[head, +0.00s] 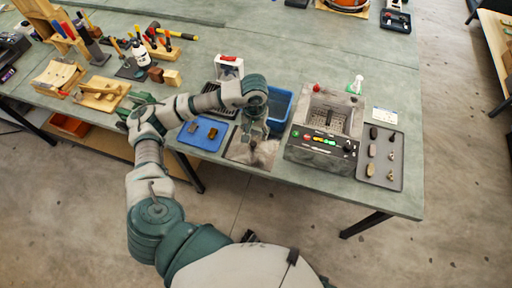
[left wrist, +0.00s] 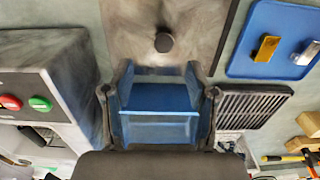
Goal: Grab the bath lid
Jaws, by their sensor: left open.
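The bath lid (head: 240,151) is a flat grey-brown metal plate with a dark round knob. It lies on the bench near its front edge, left of the bath (head: 318,148). It also shows at the top of the left wrist view (left wrist: 203,22), with its knob (left wrist: 164,42) clear of the fingers. My left gripper (head: 254,133) is over the lid's far part and hides some of it in the head view. In the left wrist view, its fingers (left wrist: 158,94) are spread wide with nothing held between them. My right gripper is not in view.
A blue bin (head: 281,108) stands behind the lid, and a dark grille (left wrist: 245,105) is beside it. A blue tray (head: 197,138) with two small metal blocks lies left. A grey tray (head: 381,174) with several pieces lies right of the bath. Tools stand at the back left.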

